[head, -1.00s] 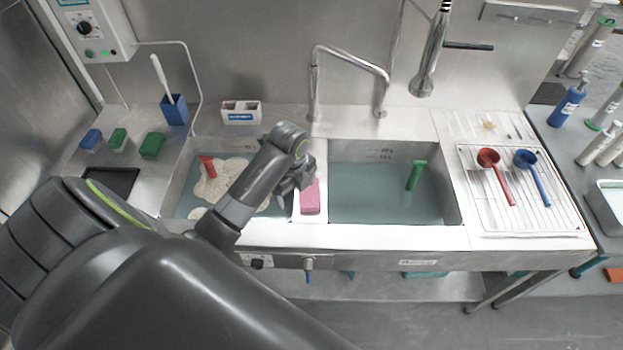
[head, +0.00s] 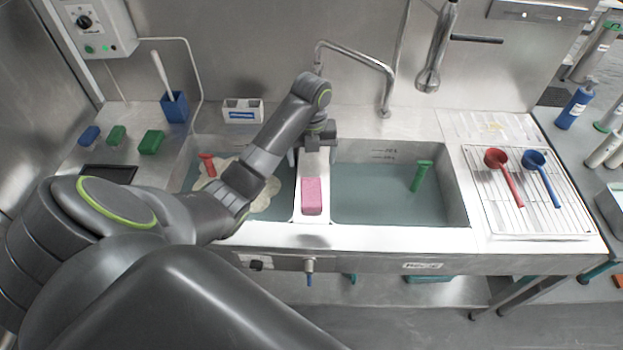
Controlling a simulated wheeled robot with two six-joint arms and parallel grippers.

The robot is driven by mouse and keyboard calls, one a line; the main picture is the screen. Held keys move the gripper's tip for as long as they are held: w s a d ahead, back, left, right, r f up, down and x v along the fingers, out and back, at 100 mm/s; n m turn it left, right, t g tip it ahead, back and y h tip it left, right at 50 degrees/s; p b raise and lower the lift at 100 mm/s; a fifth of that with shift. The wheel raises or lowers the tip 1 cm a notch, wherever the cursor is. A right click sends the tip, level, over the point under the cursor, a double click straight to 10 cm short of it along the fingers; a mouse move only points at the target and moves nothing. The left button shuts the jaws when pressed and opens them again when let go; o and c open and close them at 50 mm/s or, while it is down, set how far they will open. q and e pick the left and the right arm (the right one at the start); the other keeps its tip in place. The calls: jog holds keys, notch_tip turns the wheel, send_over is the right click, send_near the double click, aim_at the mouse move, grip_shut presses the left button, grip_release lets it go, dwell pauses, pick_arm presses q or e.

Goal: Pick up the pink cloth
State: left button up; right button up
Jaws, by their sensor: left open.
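The pink cloth (head: 312,196) is a small folded block lying on the white divider between the two sink basins, near its front end. My left gripper (head: 318,147) is open and empty. It is over the back part of the divider, behind the cloth and apart from it. Its fingers are small in the picture and partly hidden by the wrist. The cloth is in full view. My right gripper is not in view.
The left basin (head: 272,205) holds foamy water and a red-handled tool (head: 207,164). The right basin (head: 385,195) holds water and a green-handled tool (head: 421,175). A faucet (head: 355,62) arches behind the gripper. Red (head: 505,175) and blue scoops (head: 541,176) lie on a rack at right.

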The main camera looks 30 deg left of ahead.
pick_arm(q)
jog(key=b, duration=0.8)
send_over(312, 192)
notch_tip(312, 192, down, 8)
jog(key=shift+a+f, duration=0.1)
jog(key=shift+f, duration=0.1)
jog(key=shift+f+p, duration=0.45)
jog(key=shift+p, duration=0.1)
notch_tip(312, 192, down, 4)
jog(key=shift+f+p, duration=0.1)
jog(key=shift+p, duration=0.35)
jog(key=shift+c, duration=0.4)
jog(key=c, duration=1)
